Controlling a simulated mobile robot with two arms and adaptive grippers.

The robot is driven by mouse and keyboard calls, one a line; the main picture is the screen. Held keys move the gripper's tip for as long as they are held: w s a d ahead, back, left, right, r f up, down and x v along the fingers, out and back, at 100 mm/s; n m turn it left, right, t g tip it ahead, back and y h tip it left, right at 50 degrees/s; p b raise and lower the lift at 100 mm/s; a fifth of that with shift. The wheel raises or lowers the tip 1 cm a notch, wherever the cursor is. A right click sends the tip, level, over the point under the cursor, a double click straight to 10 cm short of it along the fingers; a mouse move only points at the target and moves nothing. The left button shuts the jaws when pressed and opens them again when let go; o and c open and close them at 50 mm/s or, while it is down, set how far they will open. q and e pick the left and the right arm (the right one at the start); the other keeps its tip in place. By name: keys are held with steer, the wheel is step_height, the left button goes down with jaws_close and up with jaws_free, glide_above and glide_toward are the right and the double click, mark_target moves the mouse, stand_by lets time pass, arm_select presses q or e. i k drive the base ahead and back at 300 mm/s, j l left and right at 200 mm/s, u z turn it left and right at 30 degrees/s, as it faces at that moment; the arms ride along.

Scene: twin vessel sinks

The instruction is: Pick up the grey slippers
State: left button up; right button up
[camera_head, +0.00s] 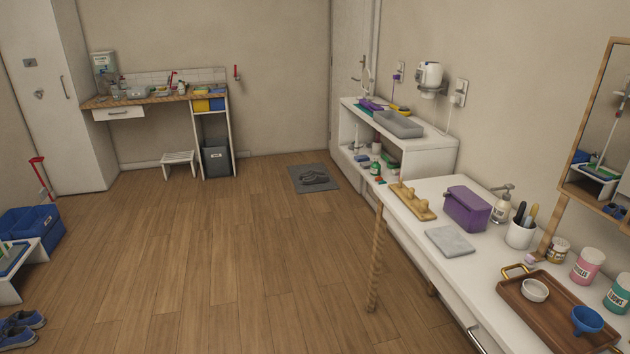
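The grey slippers (314,175) lie on a dark grey mat (301,187) on the wooden floor, near the far wall by the door. They look close together; at this distance I cannot tell how they are turned. Neither of my grippers shows in the head view.
A white counter (463,266) runs along the right, with a wooden tray (519,301) and a purple box (467,208). A low white shelf (428,150) stands beyond it. A step stool (179,159) and bin (216,160) stand at the back. The middle floor is clear.

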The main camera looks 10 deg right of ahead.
mark_target(312, 177)
steer(key=i+u, duration=0.15)
steer(key=i, duration=5.7)
steer(key=i+z, duration=0.1)
steer(key=i, duration=0.45)
steer(key=i+z, duration=0.15)
steer(key=i, duration=0.35)
steer(key=i+j+z, duration=0.1)
steer(key=i, duration=0.45)
steer(key=i+z, duration=0.35)
steer(key=z, duration=0.15)
steer(key=i+j+z, duration=0.15)
steer(key=i+z, duration=0.2)
steer(key=z, duration=0.15)
steer(key=i+j+z, duration=0.25)
steer(key=z, duration=0.25)
steer(key=i+j+z, duration=0.25)
steer(key=j+z, duration=0.25)
steer(key=l, duration=0.1)
